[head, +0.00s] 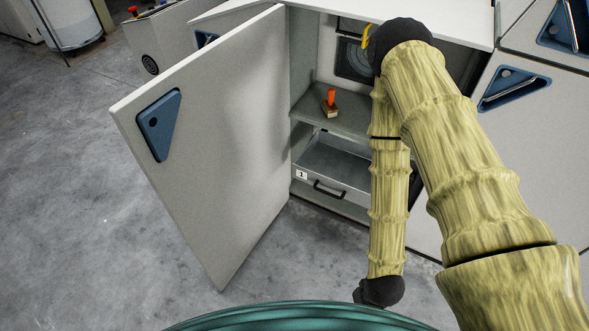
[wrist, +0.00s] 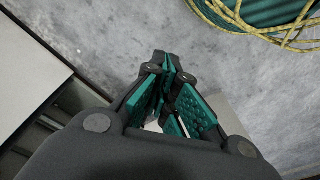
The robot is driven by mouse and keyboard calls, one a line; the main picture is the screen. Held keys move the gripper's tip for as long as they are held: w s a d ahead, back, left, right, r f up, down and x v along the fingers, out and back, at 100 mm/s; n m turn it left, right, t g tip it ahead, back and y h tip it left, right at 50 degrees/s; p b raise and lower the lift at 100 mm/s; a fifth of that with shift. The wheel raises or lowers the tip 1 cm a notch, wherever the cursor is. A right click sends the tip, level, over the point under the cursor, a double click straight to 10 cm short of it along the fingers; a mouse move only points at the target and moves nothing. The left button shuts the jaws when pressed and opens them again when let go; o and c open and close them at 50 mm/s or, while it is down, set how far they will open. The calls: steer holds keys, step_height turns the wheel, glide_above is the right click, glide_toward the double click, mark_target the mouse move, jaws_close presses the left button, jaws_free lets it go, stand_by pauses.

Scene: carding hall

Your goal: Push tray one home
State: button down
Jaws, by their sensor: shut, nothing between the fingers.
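The grey metal tray (head: 345,172) is in the lower bay of the open cabinet in the head view. It has a dark bar handle and a small white label (head: 302,175) on its front; the numeral is too small to read surely. Its visible inside looks empty, and my arm covers its right end. I cannot tell how far it stands out. My gripper (wrist: 167,66) is shut and empty in the wrist view, above the concrete floor. In the head view the gripper itself is hidden beyond my arm's lower end, in front of the cabinet.
The cabinet door (head: 215,140) stands wide open on the left. A stamp with an orange handle (head: 331,104) sits on the shelf (head: 352,120) above the tray. Closed panels (head: 515,130) stand on the right. The floor (head: 70,190) left of the door is clear.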

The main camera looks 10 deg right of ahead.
steer(key=w+a+f+n+t+y+b, duration=0.1)
steer(key=w+a+f+n+t+b, duration=0.25)
steer(key=w+f+b, duration=0.45)
steer(key=n+t+y+b, duration=0.2)
steer(key=n+t+b, duration=1.1)
steer(key=n+b, duration=0.45)
glide_toward(296, 174)
steer(key=s+a+r+m+b, duration=0.1)
steer(key=s+a+r, duration=0.25)
steer(key=s, duration=0.35)
steer(key=w+b, duration=0.1)
steer(key=w, duration=0.3)
steer(key=w+b, duration=0.2)
steer(key=w, duration=0.2)
steer(key=w+d+r+b, duration=0.1)
steer(key=w, duration=0.3)
steer(key=shift+w+d, duration=0.1)
steer(key=shift+w, duration=0.15)
steer(key=shift+w, duration=0.1)
